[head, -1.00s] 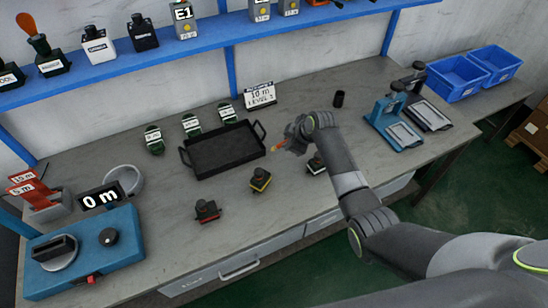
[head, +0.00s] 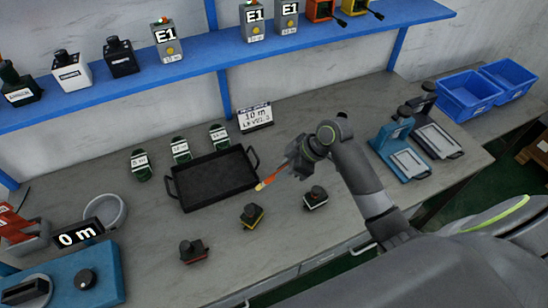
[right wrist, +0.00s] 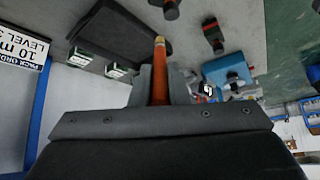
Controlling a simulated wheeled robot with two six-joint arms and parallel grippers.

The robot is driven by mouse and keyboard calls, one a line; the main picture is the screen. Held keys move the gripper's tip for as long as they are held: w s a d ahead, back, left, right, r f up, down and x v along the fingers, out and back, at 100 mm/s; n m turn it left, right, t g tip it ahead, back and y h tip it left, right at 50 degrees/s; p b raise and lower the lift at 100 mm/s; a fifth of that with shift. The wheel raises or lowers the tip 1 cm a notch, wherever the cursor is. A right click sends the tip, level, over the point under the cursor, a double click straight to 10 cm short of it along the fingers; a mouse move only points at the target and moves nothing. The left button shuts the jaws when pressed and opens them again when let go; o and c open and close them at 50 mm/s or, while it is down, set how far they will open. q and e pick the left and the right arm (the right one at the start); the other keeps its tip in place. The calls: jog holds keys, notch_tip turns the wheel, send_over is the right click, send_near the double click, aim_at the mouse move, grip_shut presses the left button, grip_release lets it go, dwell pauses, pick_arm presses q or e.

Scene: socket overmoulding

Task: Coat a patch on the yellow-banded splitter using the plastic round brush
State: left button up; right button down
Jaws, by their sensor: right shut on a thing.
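The yellow-banded splitter (head: 251,216) is a small dark block with a knob on top, standing on the grey bench in front of the black tray. My right gripper (head: 299,163) is shut on an orange-handled brush (head: 275,178). The brush points down and left, its pale tip above and just right of the yellow-banded splitter, apparently apart from it. The right wrist view shows the brush (right wrist: 160,72) upright between the jaws. A red-banded splitter (head: 193,251) stands to the left and a white-banded one (head: 315,198) to the right. My left gripper is not in view.
A black tray (head: 212,181) lies behind the splitters, with several green-based items behind it. A sign reading 10 m (head: 255,117) stands at the back.

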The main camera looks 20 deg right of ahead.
aim_at(269, 180)
jog(key=shift+s+a+f, duration=0.1)
jog(key=shift+s+f, duration=0.1)
jog(key=shift+f, duration=2.15)
